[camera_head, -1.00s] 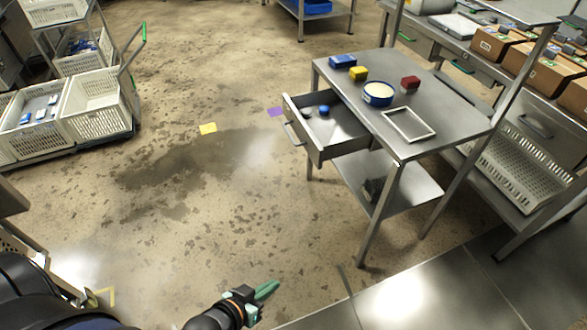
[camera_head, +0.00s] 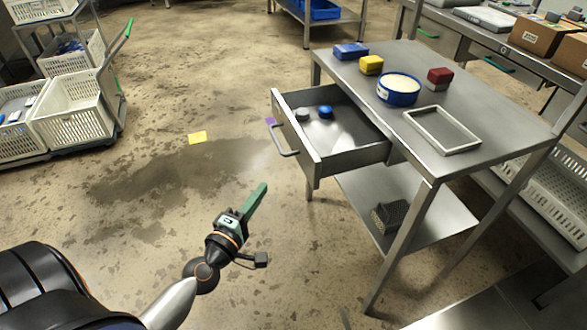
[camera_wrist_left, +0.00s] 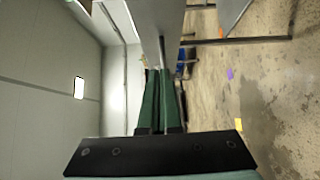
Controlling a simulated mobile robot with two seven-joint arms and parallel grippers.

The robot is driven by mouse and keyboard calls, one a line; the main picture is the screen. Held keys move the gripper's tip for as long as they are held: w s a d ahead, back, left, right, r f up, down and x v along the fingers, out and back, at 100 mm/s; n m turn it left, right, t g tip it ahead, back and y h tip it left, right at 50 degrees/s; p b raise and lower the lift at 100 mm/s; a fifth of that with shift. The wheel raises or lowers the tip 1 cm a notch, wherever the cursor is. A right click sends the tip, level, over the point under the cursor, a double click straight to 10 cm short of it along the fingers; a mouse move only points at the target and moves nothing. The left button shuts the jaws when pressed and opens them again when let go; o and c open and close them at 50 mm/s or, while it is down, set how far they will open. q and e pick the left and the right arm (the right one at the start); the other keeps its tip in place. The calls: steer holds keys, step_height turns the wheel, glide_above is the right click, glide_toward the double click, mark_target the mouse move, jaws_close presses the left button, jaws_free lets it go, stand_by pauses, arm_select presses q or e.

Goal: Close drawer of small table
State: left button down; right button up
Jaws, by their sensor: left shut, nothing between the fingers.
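The small metal table (camera_head: 470,185) stands at the right in the head view. Its drawer (camera_head: 310,160) is pulled out toward the left, with a bar handle (camera_head: 285,140) on its front. A blue item (camera_head: 326,112) and a grey item (camera_head: 303,114) lie in the drawer. My left gripper (camera_head: 257,197) is shut and empty, in front of and below the drawer front, apart from it. In the left wrist view its green fingers (camera_wrist_left: 160,100) are together. My right gripper is not in view.
A blue-rimmed bowl (camera_head: 398,90), a white frame (camera_head: 442,129) and several small coloured blocks stand on the tabletop. White crates (camera_head: 80,105) on a cart stand at the left.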

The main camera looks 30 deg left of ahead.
arm_select(q)
steer(key=p, duration=0.1)
glide_toward(301, 155)
steer(key=w+a, duration=0.3)
steer(key=shift+w+d+r+p, duration=0.2)
steer(key=shift+w+d+p, duration=0.1)
steer(key=shift+w+d, duration=0.9)
steer(key=shift+w, duration=0.25)
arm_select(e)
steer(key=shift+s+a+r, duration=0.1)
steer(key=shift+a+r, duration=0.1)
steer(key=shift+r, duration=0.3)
